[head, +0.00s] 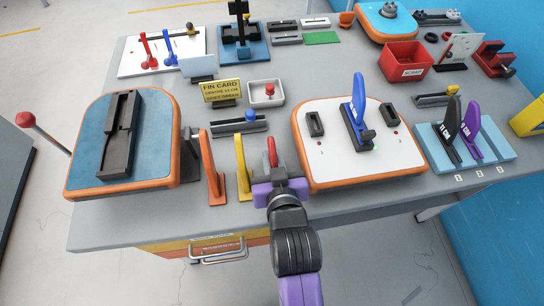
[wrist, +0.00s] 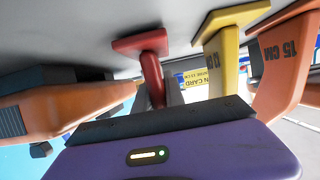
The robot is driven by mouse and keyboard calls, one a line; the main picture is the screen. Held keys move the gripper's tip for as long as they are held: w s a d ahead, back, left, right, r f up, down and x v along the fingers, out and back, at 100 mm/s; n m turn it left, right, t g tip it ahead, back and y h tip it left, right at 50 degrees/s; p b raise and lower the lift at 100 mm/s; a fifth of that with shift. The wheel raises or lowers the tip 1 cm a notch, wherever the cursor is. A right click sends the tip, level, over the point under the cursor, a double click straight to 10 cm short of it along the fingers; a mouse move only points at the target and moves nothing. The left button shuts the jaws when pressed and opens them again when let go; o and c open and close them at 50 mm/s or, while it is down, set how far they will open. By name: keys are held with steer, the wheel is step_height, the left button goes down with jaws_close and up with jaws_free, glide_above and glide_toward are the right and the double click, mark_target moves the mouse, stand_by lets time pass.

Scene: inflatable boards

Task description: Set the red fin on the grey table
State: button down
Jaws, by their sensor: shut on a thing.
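The red fin (head: 272,152) stands at the front edge of the grey table (head: 390,195), just right of the yellow fin (head: 243,170). My purple gripper (head: 279,182) is shut on the red fin, reaching in from the table's front side. In the wrist view, which is upside down, the red fin (wrist: 152,80) runs from its flat foot to behind the dark jaw edge. Its foot is close to the grey tabletop; I cannot tell whether it touches.
An orange fin (head: 211,168) stands left of the yellow one. A white-topped board (head: 330,170) with a blue fin (head: 358,105) lies close on the right, a blue-topped board (head: 90,150) at left. A white tray (head: 281,101) and yellow card (head: 221,90) sit behind.

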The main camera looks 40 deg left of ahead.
steer(key=shift+f, duration=0.15)
steer(key=c, duration=1.4)
jaws_free()
